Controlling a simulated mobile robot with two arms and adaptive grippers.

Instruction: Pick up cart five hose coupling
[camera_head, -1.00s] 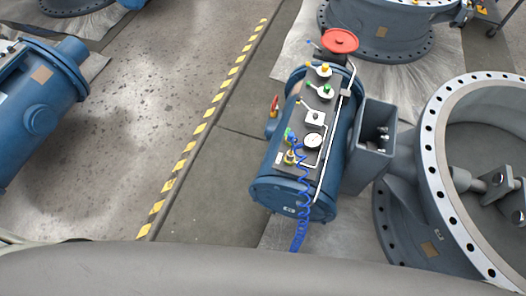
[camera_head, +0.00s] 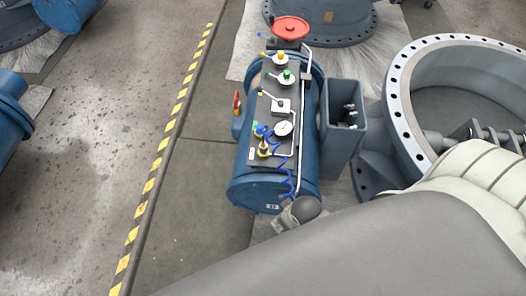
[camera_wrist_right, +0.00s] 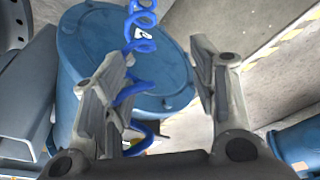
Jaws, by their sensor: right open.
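A coiled blue hose (camera_head: 274,171) hangs from a blue and yellow fitting (camera_head: 262,142) on the panel of a blue cylinder (camera_head: 240,190). The hose's lower end goes behind my right gripper (camera_head: 288,214), which is at the cylinder's near end. In the right wrist view the right gripper (camera_wrist_right: 160,105) is open, with its fingers spread in front of the cylinder's round end cap (camera_wrist_right: 160,75). The hose (camera_wrist_right: 141,46) runs down past the left-hand finger and is partly hidden by it. I cannot make out a coupling at the hose's lower end. My left gripper is not in view.
A red handwheel (camera_head: 290,27) tops the cylinder's far end. A grey square bracket (camera_head: 342,125) and a large flanged valve ring (camera_head: 398,100) stand close on the right. A yellow-black floor stripe (camera_head: 165,148) runs on the left, with clear floor beside it.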

